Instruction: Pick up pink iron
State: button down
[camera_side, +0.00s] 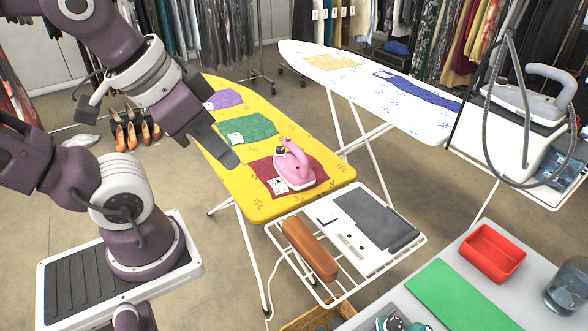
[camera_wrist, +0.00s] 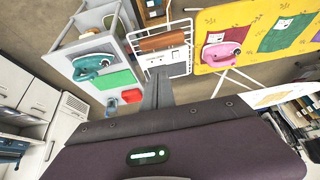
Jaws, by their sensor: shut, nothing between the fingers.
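The pink iron (camera_side: 293,167) stands on a dark red cloth (camera_side: 268,172) at the near end of the yellow ironing board (camera_side: 255,208). In the wrist view the pink iron (camera_wrist: 220,52) also shows, at the upper right on the yellow board. My gripper (camera_side: 229,158) is shut and empty, in the air over the board's left side, left of the iron and apart from it. In the wrist view my gripper's dark fingers (camera_wrist: 158,92) are together. The iron is not hidden in either view.
A wire rack (camera_side: 340,290) with a brown roll (camera_side: 309,249) joins the board's near end. A green cloth (camera_side: 247,129) lies beyond the iron. A white board (camera_side: 350,75) stands behind. A grey table with a red tray (camera_side: 493,252) is at lower right.

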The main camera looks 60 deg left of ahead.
jog(key=c, duration=2.2)
grip_release()
jog(key=c, duration=1.1)
grip_release()
jog(key=shift+c, duration=0.2)
jog(key=n+g, duration=0.3)
jog(key=n, duration=1.5)
send_over(297, 148)
jog(key=s, duration=0.1)
jog(key=s+x, duration=0.2)
jog(key=x, duration=0.7)
jog(key=s+f+x, duration=0.1)
jog(key=s+x, duration=0.1)
jog(key=x, duration=1.4)
jog(key=shift+s, duration=0.2)
